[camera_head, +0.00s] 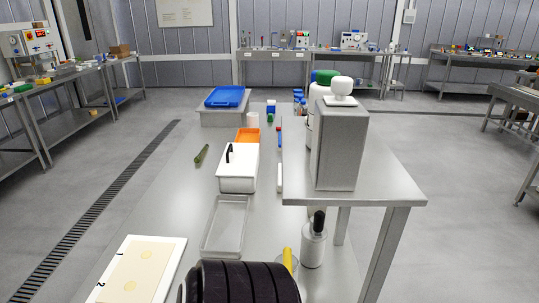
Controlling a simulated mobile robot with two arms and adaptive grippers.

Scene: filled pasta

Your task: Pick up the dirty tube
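No tube can be clearly identified as the dirty one. Tube-like things on the steel table are a dark green elongated piece (201,155) lying at the left, a small pale upright cylinder (253,120) farther back, and a whitish cylinder with a black top (314,246) standing at the front right. A yellow piece (288,260) stands near that cylinder, partly hidden. A large dark ribbed shape at the bottom edge hides the near table; I cannot tell whether it is part of me. Neither of my grippers can be made out.
The table holds a white box (238,168), an empty grey tray (226,226), an orange container (247,135), a blue tray (224,97) and a numbered board (142,271). A raised steel shelf (400,185) with a grey box (341,146) stands at the right. Floor is clear left.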

